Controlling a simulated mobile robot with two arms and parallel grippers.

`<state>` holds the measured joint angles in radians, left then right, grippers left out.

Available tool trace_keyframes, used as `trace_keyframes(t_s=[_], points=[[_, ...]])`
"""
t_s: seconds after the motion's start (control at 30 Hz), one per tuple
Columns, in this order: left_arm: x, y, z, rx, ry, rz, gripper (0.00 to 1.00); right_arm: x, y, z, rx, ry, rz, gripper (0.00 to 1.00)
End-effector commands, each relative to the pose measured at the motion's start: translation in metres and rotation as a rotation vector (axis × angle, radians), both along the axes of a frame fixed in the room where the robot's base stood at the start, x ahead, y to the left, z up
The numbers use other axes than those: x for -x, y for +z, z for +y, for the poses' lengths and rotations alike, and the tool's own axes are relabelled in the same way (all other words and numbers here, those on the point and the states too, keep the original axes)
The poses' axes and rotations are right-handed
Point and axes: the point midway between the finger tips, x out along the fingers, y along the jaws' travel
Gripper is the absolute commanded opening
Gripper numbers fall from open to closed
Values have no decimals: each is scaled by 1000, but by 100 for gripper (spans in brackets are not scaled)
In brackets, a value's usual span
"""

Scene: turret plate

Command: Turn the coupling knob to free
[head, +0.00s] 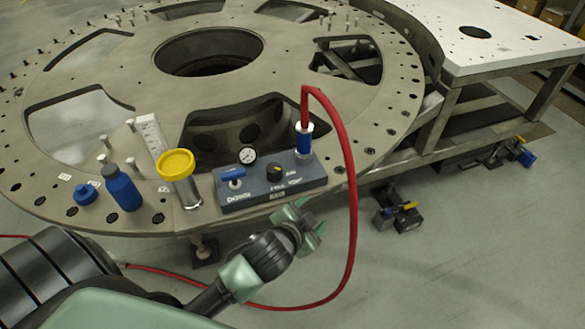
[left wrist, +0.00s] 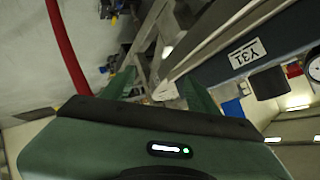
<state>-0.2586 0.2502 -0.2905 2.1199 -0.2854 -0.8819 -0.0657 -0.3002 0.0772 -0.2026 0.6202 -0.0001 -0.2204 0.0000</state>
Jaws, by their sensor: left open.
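The coupling knob (head: 273,173) is a small black knob with a yellow mark, on the face of a dark blue-grey control box (head: 262,197). The lettering around it is too small to read surely. My left gripper (head: 309,224) is open and empty, in front of and below the box's right end, apart from the knob. In the left wrist view the open fingers (left wrist: 160,90) have nothing between them. The box (left wrist: 235,75) with a Y31 label shows at upper right there, with a black part that may be the knob (left wrist: 268,83). My right gripper is not in view.
The box also carries a gauge (head: 247,155), a blue lever (head: 232,173) and a blue fitting (head: 304,138) with a red hose (head: 350,170) looping down near my gripper.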

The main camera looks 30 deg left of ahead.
Motion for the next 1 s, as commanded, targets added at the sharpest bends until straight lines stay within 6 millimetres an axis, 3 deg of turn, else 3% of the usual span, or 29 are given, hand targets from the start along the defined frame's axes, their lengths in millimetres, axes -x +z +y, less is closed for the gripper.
trace_keyframes(t_s=[0.17, 0.3, 0.4, 0.47, 0.57, 0.67, 0.77, 0.87, 0.9, 1.0], points=[[-60, 80, -28, -159, -178, -328, 59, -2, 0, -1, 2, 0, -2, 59], [-91, 167, -76, -365, -410, -682, 59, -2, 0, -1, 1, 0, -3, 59], [-89, 224, -128, -579, -655, -976, 59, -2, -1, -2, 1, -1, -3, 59], [-77, 244, -159, -722, -825, -1140, 59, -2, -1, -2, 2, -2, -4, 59], [-51, 245, -195, -976, -1139, -1355, 59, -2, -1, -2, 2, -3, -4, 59], [-30, 214, -202, -1234, -1495, -1474, 59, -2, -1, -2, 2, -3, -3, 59], [-25, 168, -170, -1479, -1889, -1460, 59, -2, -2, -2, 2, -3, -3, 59], [-32, 131, -100, -1672, -2301, -1287, 59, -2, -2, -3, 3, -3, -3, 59], [-37, 122, -65, 1637, 2335, 1119, 59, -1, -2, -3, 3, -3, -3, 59], [-44, 117, 19, 1503, 2354, 729, 59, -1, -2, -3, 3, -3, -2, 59]])
